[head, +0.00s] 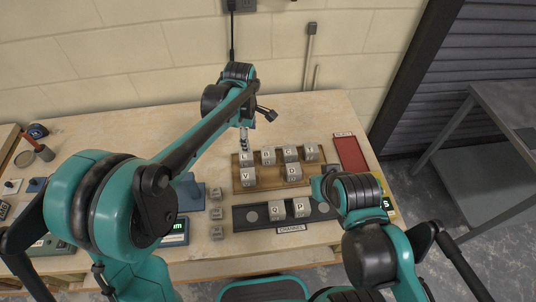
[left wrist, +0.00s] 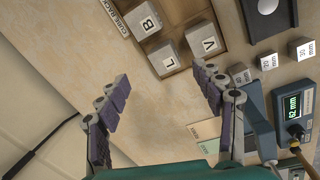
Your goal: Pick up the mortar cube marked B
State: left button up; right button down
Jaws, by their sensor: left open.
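The cube marked B (left wrist: 148,25) is a pale grey block in the wooden tray (left wrist: 235,47), near the top of the left wrist view. In the head view cube B (head: 268,156) stands second from left in the tray's back row. My left gripper (left wrist: 160,72) is open and empty, with its fingers spread wide. Cube L (left wrist: 165,58) appears between the fingertips and B; V (left wrist: 205,38) is beside L. In the head view my left gripper (head: 244,139) is above the tray's back left corner. My right arm shows at the lower right; its gripper is not visible.
Cubes C (head: 290,154), H (head: 311,153), V (head: 248,177) and D (head: 293,174) share the tray. Q (head: 276,211) and P (head: 301,208) stand in the dark channel rack (head: 240,222). Small marked blocks (head: 216,214) sit left of it. A red panel (head: 349,153) lies to the right.

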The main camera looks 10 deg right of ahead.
aim_at(268, 152)
pick_arm(q)
jog(key=d+f+n, duration=0.1)
jog(key=d, duration=0.1)
jog(key=w+d+f+n, duration=0.1)
jog(key=f, duration=0.1)
jog(key=w+d+f+n+g, duration=0.1)
jog(key=d+f, duration=0.1)
jog(key=shift+d, duration=0.3)
jog(key=f, duration=0.3)
jog(key=shift+d+f, duration=0.15)
jog(key=shift+d, duration=0.1)
notch_tip(268, 152, down, 5)
jog(key=shift+s+d+f+b, duration=0.1)
jog(key=shift+b, duration=1)
jog(key=shift+c, duration=1.2)
jog(key=c, duration=1.2)
